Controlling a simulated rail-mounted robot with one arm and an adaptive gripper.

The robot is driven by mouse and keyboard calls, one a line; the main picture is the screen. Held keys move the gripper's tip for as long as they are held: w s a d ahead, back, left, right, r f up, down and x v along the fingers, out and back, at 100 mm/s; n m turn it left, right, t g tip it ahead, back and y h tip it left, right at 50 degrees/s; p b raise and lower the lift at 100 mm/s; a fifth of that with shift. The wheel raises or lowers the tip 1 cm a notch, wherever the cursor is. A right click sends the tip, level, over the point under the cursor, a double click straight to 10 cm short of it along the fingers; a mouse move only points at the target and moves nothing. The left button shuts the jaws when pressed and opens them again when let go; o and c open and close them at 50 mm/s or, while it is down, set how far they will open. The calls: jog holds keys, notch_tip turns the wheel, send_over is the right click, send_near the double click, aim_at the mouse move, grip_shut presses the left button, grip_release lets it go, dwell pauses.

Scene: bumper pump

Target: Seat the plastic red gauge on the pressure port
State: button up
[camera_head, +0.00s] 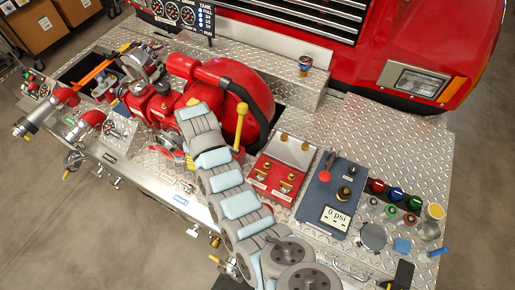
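A red round cap-like piece (377,186), possibly the red gauge, stands in a row with a blue and a green one on the right of the diamond-plate deck. My arm reaches from the bottom middle up to the red pump. I cannot make out my gripper's fingers or anything held in them.
Small coloured caps, a grey disc (373,236), a yellow-topped cup (435,211) and a blue piece (402,246) crowd the right side. A yellow-handled lever (241,116) stands by the red pump housing (240,90). A can (305,64) sits on the rear step.

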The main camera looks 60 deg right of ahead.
jog(key=s+d+f+m+b, duration=0.1)
jog(key=s+d+f, duration=0.2)
jog(key=s+d, duration=0.6)
jog(key=s+d+f+m+b, duration=0.2)
jog(key=s+d+f, duration=0.2)
jog(key=s+d, duration=0.5)
jog(key=shift+s+d+f, duration=0.15)
jog(key=shift+d+f, duration=0.1)
jog(key=shift+d, duration=0.95)
jog(key=shift+f, duration=0.1)
jog(key=shift+f+b, duration=1.2)
jog(key=shift+f, duration=0.9)
jog(key=shift+f+b, duration=1.4)
jog(key=shift+f, duration=0.2)
jog(key=shift+f+b, duration=0.25)
jog(key=shift+b, duration=0.05)
